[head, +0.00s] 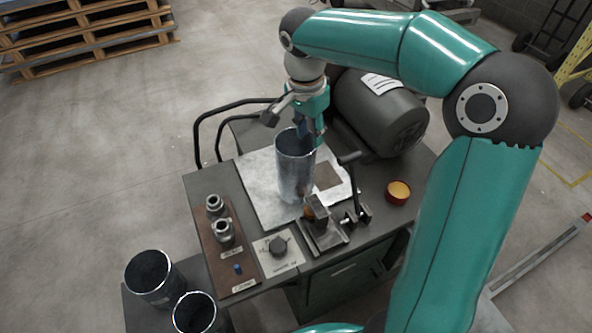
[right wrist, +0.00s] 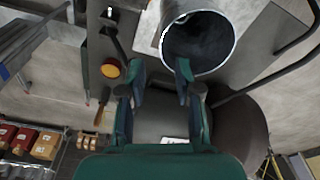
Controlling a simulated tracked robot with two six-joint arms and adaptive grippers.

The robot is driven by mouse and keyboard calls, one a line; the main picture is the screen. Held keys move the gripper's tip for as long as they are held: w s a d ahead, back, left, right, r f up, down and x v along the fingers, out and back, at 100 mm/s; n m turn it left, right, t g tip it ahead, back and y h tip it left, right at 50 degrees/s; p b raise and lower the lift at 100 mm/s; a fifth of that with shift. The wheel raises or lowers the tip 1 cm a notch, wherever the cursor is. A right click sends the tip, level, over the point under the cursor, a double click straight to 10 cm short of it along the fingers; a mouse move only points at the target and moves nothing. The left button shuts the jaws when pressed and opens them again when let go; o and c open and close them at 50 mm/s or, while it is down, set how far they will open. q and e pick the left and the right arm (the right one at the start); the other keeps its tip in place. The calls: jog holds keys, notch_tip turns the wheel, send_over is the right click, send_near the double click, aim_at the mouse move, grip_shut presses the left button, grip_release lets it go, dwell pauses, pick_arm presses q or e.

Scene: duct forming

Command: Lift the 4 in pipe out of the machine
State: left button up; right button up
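The 4 in pipe (head: 294,178) is a shiny grey metal cylinder standing upright on the machine (head: 205,184), by a clamp block. Its open round rim (right wrist: 232,50) shows in the right wrist view. My right gripper (head: 310,132) is at the pipe's top, on the motor side of the rim. In the right wrist view its two fingers (right wrist: 160,78) are spread with a clear gap and nothing between them. One finger overlaps the rim's edge in the picture; I cannot tell whether it touches. My left gripper is not in view.
Two dark open pipes (head: 150,275) stand lower left, beside the machine. Two metal fittings (head: 223,230) sit on the left panel.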

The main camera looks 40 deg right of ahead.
send_over(296, 169)
jog(key=s+d, duration=0.1)
jog(key=d, duration=0.2)
notch_tip(296, 169, down, 6)
jog(key=shift+d+f+p, duration=0.25)
jog(key=shift+f+p, duration=0.1)
jog(key=shift+f, duration=0.85)
jog(key=shift+d+f+p, duration=0.2)
jog(key=shift+f+p, duration=0.1)
jog(key=shift+f, duration=0.85)
grip_shut()
jog(key=shift+r, duration=0.1)
